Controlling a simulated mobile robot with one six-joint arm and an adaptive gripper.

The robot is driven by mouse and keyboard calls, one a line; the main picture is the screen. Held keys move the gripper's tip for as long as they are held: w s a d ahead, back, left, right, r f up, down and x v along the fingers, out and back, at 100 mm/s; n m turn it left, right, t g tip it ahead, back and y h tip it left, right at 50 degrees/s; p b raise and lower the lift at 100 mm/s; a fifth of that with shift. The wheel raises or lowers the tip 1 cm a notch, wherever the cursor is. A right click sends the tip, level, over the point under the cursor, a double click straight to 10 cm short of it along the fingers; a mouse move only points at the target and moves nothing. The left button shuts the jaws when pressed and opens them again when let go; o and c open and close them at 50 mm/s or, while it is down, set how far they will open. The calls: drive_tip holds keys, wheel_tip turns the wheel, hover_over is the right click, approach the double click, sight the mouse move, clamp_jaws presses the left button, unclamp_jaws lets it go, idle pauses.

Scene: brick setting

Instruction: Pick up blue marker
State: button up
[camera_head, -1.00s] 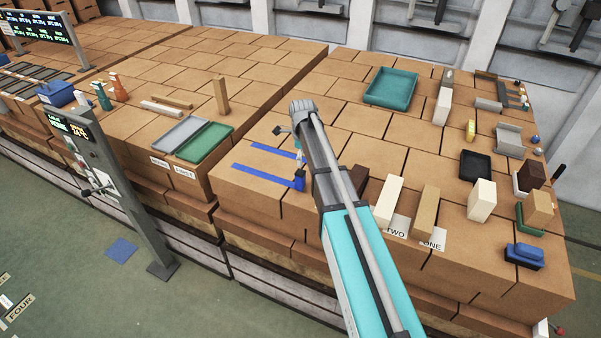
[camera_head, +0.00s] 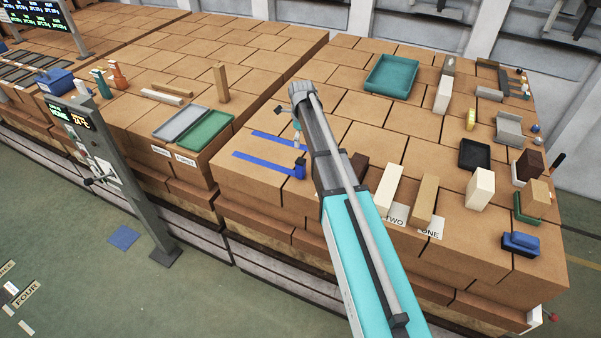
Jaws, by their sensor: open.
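I cannot make out a blue marker for sure. A small thin pale item (camera_head: 297,138) stands close to the left side of my arm, too small to identify. Just below it is a blue object (camera_head: 297,171) at the end of a blue strip (camera_head: 262,164) on the brick-patterned surface. My arm reaches up from the bottom middle over the table. My gripper (camera_head: 287,112) is at its far end, open, above the surface near the blue strips. It is mostly hidden behind the wrist, and nothing shows held in it.
Upright blocks (camera_head: 388,190) stand right of my arm by the "TWO" and "ONE" labels. A teal tray (camera_head: 391,76) lies behind, a black tray (camera_head: 475,153) to the right, and a blue item (camera_head: 520,243) at front right. A grey post (camera_head: 130,190) with a display stands left.

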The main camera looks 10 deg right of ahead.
sight(301, 160)
drive_tip(key=shift+f+b, duration=3.55)
drive_tip(key=shift+f, duration=0.25)
drive_tip(key=shift+f, duration=0.15)
drive_tip(key=f+b, duration=0.5)
drive_tip(key=shift+a, duration=0.2)
drive_tip(key=c, duration=1.2)
drive_tip(key=shift+r, duration=0.25)
